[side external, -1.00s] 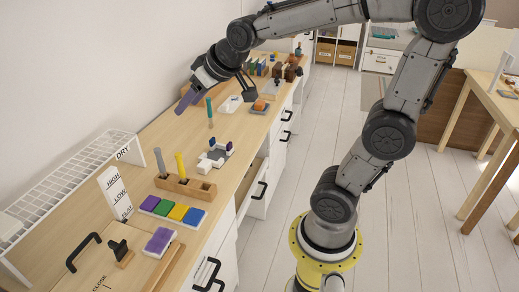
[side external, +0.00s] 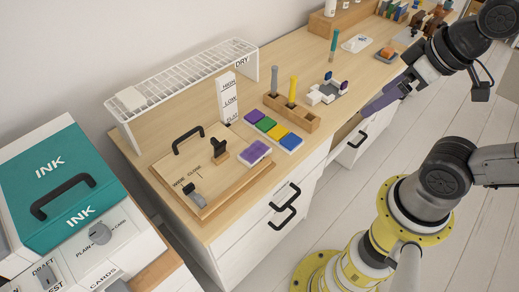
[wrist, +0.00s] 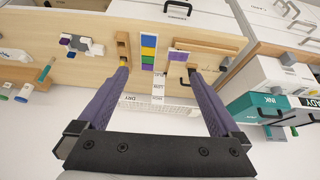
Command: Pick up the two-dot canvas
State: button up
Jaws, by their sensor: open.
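I cannot make out a canvas with two dots in either view. A small pale flat piece (side external: 130,98) lies on the near end of the white wire rack (side external: 190,82); no dots can be read on it. A white card with a purple patch (side external: 254,153) lies on the wooden board and also shows in the wrist view (wrist: 180,57). My gripper (side external: 372,106) is open and empty, its purple fingers near the desk's front edge in the side view. In the wrist view my gripper (wrist: 160,72) has its fingers wide apart, with the desk beyond them.
Purple, green, yellow and blue pads (side external: 272,130) lie in a row beside a wooden holder (side external: 300,118) with grey and yellow sticks. A HIGH/LOW/FLAT block (side external: 228,98) stands near the rack. A teal INK box (side external: 55,180) stands at the left. Open floor lies right of the drawers.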

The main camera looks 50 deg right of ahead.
jog(key=w+r+n, duration=0.4)
jog(key=w+n, duration=0.3)
jog(key=n, duration=0.1)
jog(key=n+g, duration=0.6)
jog(key=n, duration=0.4)
send_over(262, 145)
notch_tip(262, 145, down, 28)
jog(key=shift+w+a+r, duration=0.1)
jog(key=shift+a+r, duration=0.05)
jog(key=shift+r, duration=0.1)
jog(key=shift+f, duration=2.9)
